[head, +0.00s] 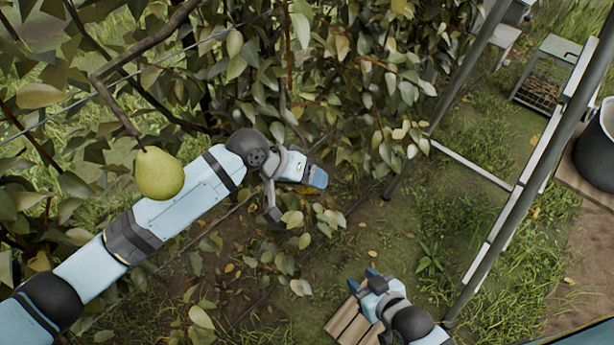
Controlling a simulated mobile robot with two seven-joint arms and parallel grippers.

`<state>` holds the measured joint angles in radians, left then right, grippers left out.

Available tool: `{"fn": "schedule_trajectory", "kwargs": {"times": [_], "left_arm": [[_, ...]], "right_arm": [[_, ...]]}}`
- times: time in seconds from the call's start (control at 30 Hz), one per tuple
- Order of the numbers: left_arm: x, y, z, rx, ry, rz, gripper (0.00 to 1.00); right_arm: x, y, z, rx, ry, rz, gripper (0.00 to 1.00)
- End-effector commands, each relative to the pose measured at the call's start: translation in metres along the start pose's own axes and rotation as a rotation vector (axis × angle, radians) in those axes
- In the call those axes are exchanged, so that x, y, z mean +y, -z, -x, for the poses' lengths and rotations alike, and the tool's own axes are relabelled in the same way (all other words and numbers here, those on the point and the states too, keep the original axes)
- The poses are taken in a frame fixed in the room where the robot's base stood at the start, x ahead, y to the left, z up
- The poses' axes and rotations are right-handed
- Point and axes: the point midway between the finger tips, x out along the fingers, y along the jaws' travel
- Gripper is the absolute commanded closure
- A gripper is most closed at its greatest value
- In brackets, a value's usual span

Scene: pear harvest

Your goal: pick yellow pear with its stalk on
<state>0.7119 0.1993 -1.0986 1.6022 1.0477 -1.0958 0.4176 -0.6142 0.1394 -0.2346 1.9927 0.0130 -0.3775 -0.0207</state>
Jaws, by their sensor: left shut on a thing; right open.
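My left gripper (312,177) is among the leaves at the middle of the head view, at the end of the arm from the left. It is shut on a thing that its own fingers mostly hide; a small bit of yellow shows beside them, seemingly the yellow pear. Its stalk cannot be seen. A yellow-green pear (160,174) hangs by a brown stalk from a branch at the left, next to my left forearm and apart from the gripper. My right gripper (362,279) is open at the bottom, its blue fingertips apart, over wooden slats (347,322).
Dense leaves and a wire (110,90) fill the upper left. Grey metal posts (545,160) cross the right side. A cart with a basket (548,75) stands at the upper right, a dark pot (598,150) at the right edge. Open grass lies between hedge and posts.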

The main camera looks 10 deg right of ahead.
Motion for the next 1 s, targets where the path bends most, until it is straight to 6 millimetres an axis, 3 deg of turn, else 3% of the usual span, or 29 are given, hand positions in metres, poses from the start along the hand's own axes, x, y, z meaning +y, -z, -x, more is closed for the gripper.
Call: {"fn": "schedule_trajectory", "kwargs": {"times": [0.23, 1.0], "left_arm": [[0.001, -0.003, 0.000, 0.001, 0.000, -0.001, 0.66], [0.018, -0.045, 0.000, 0.001, 0.000, -0.001, 0.66]], "right_arm": [[0.000, 0.000, 0.000, -0.001, 0.000, 0.000, 0.57], [0.000, 0.001, 0.000, 0.002, 0.000, 0.000, 0.57]]}}
